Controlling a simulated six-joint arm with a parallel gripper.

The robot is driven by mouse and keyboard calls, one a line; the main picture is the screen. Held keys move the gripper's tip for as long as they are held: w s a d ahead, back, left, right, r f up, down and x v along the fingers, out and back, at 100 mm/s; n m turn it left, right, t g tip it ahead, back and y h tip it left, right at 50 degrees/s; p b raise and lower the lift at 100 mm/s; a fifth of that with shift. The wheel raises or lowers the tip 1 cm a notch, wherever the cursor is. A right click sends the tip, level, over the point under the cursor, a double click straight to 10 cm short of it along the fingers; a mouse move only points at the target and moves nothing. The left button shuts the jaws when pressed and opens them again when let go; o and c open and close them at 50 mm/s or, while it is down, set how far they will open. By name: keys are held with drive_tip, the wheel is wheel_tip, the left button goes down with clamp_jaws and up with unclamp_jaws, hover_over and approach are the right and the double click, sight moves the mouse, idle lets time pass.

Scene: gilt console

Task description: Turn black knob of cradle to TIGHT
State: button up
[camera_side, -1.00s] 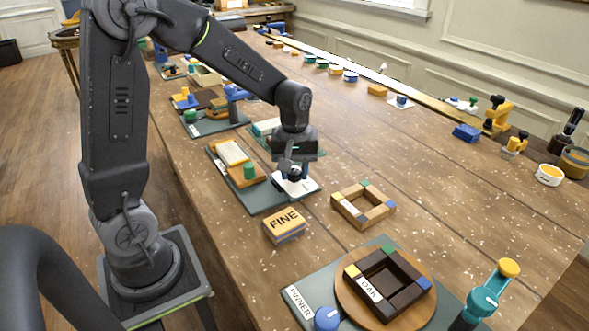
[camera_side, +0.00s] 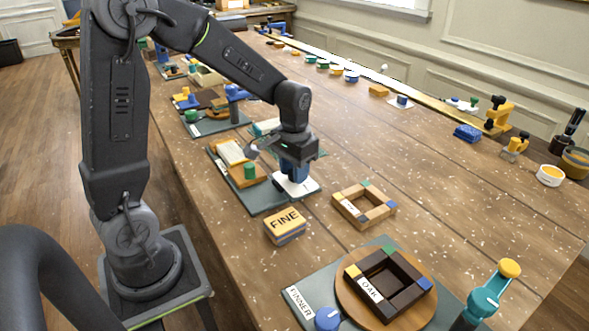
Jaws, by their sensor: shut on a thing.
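My gripper (camera_side: 294,172) points straight down at a small fixture on a white base plate (camera_side: 309,186), beside the front right of a dark green board. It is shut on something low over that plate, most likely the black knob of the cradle. The knob itself is hidden behind the jaws, so its pointer and any TIGHT mark cannot be read. Blue parts show between my wrist and the white plate; I cannot tell whether they belong to the jaws or the cradle.
The green board (camera_side: 262,198) carries a wooden block with a green knob (camera_side: 250,171). A FINE block (camera_side: 285,225) and a wooden frame (camera_side: 347,206) stand nearby. A dark frame (camera_side: 352,271) on a round board is nearer.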

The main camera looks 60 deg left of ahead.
drive_tip(key=m, duration=0.4)
drive_tip(key=shift+a+m, duration=0.1)
drive_tip(key=shift+m, duration=2.1)
drive_tip(key=o, duration=0.9)
wheel_tip(320, 180, up, 14)
drive_tip(key=shift+f, duration=0.1)
